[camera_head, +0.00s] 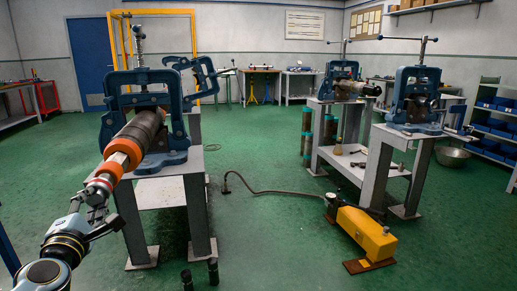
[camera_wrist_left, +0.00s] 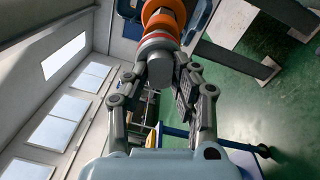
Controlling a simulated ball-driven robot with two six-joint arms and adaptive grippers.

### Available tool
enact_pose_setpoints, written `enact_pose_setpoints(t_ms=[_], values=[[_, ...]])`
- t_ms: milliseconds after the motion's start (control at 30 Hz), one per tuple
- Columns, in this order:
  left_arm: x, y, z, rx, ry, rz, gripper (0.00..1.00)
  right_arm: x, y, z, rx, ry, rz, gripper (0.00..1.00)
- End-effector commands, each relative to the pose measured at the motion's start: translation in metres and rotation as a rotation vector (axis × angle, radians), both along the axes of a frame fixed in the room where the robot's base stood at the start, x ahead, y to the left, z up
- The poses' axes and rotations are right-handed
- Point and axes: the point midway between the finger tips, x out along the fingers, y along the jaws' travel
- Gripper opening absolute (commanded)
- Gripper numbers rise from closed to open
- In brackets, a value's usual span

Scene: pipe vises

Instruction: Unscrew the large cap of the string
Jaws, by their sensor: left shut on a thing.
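The string is a dark grey pipe (camera_head: 147,127) that slopes down to the left from the blue vise (camera_head: 142,77). It carries orange collars (camera_head: 122,149) with a bare metal section between them, then a narrow end piece with red and pale bands. The end piece also shows in the left wrist view (camera_wrist_left: 160,66), grey and round, below an orange collar (camera_wrist_left: 163,18). My left gripper (camera_head: 98,188) is shut around this end piece, one finger on each side in the left wrist view. I cannot tell which part is the large cap. My right gripper is out of view.
The vise stands on a grey metal table (camera_head: 197,166). Short dark pipes (camera_head: 187,279) stand on the floor before it. A yellow pump (camera_head: 366,235) with a hose is at right. Two more vises (camera_head: 417,85) stand on tables behind. The green floor between is mostly clear.

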Motion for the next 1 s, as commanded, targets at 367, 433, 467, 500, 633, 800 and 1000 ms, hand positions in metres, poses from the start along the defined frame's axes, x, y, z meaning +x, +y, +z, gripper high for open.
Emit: enact_pose_setpoints(t_ms=[367, 433, 467, 500, 633, 800, 1000], values=[[-0.021, -0.005, 0.001, 0.0, -0.001, 0.0, 0.0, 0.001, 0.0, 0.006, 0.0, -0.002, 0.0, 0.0], [-0.024, -0.006, 0.001, 0.0, -0.001, 0.0, 0.0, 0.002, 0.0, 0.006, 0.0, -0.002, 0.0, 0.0], [-0.026, -0.006, 0.001, 0.0, -0.001, 0.0, 0.0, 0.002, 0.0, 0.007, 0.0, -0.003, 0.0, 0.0], [-0.028, -0.007, 0.001, 0.0, -0.001, -0.001, 0.0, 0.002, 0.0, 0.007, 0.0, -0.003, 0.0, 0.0], [-0.031, -0.008, 0.001, 0.001, -0.002, 0.0, 0.0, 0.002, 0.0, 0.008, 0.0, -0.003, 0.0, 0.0], [-0.032, -0.008, 0.001, 0.001, -0.002, 0.0, 0.0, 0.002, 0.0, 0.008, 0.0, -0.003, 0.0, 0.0], [-0.033, -0.008, 0.004, 0.0, -0.001, -0.001, 0.0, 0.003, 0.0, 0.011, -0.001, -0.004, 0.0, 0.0]])
